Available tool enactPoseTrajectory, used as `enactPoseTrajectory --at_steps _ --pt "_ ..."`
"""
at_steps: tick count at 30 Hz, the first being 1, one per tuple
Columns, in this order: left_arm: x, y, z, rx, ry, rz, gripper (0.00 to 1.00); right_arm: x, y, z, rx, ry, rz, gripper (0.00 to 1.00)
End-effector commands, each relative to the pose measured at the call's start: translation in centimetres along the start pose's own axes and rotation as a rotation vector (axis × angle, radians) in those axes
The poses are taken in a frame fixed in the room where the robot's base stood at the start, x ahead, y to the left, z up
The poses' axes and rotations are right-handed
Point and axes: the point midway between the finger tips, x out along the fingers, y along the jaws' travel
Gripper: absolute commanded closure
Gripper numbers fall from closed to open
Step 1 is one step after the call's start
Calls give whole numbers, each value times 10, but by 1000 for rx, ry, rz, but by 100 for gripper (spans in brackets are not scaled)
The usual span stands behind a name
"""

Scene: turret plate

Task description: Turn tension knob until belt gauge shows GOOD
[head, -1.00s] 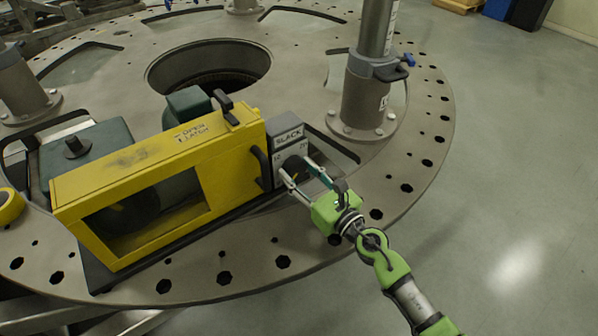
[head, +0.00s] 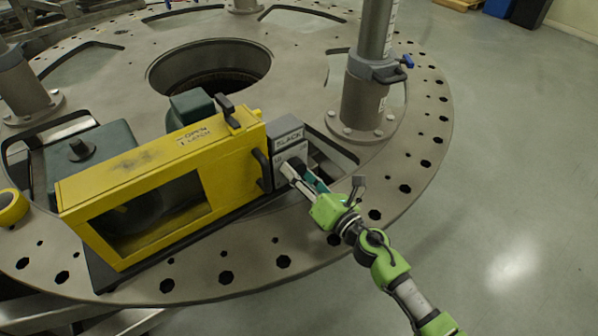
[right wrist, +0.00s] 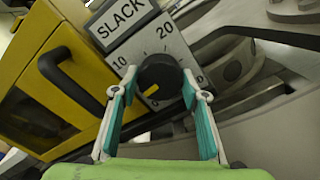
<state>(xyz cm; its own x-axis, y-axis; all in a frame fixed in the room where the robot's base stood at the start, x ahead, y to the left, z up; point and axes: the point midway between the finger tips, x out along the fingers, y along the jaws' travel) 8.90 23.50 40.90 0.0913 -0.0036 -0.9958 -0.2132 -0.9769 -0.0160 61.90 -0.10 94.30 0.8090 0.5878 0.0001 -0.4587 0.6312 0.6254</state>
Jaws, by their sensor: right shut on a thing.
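The tension knob (right wrist: 160,77) is black with a yellow pointer mark, on a grey panel with a dial scale; the numbers 10 and 20 are readable in the right wrist view. The pointer faces the lower left there. The belt gauge (right wrist: 122,18) above it reads SLACK; it also shows in the head view (head: 288,139). My right gripper (right wrist: 157,92) is shut on the knob, one finger on each side. In the head view my right gripper (head: 296,172) reaches the panel from the lower right and hides most of the knob. My left gripper is not in view.
The yellow belt guard (head: 225,155), with a window and a black handle (head: 262,170), stands left of the panel. A round metal plate (head: 250,270) with holes lies beneath. A grey post (head: 365,100) rises behind my right gripper. A yellow tape roll (head: 10,207) lies at far left.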

Motion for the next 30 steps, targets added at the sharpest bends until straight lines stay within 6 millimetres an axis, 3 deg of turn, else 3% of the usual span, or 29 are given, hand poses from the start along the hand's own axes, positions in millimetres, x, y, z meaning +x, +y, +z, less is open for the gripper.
enactPoseTrajectory --at_steps 9,23,24,25,30 --pt "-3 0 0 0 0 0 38 0 0 -1 98 1 -1 81" --pt "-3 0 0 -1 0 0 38 0 0 -1 111 2 -1 81" --pt "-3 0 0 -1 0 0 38 0 -1 -1 111 2 -1 52" --pt "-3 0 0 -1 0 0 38 0 0 -1 111 2 -1 44" --pt "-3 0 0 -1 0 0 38 0 0 -1 110 1 -1 42"
